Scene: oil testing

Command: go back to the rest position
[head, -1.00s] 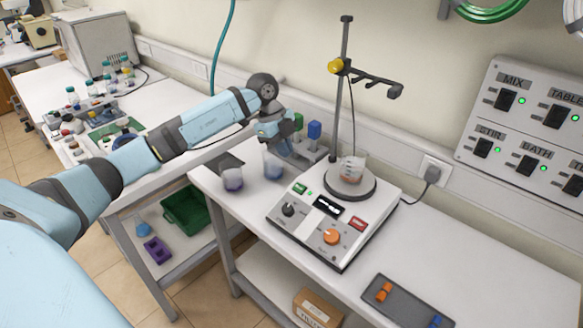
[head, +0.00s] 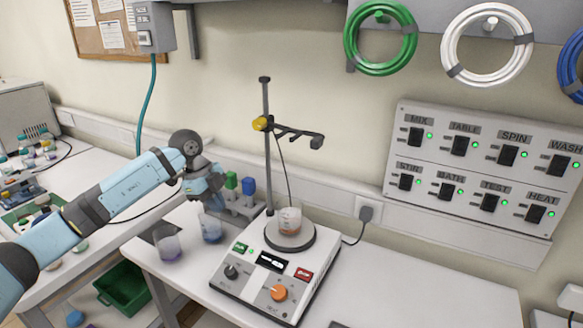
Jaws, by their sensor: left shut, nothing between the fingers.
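My left arm comes in from the left, and my left gripper (head: 212,203) hangs over the left part of the white bench. It is shut, with nothing seen between its fingers. My right gripper is not in view.
A hotplate stirrer (head: 262,268) carries a small beaker (head: 290,219) beside a stand (head: 267,150) with a clamp. A rack with green and blue tops (head: 243,205) stands behind. A switch panel (head: 480,180) hangs on the wall. The bench right of the stirrer is clear.

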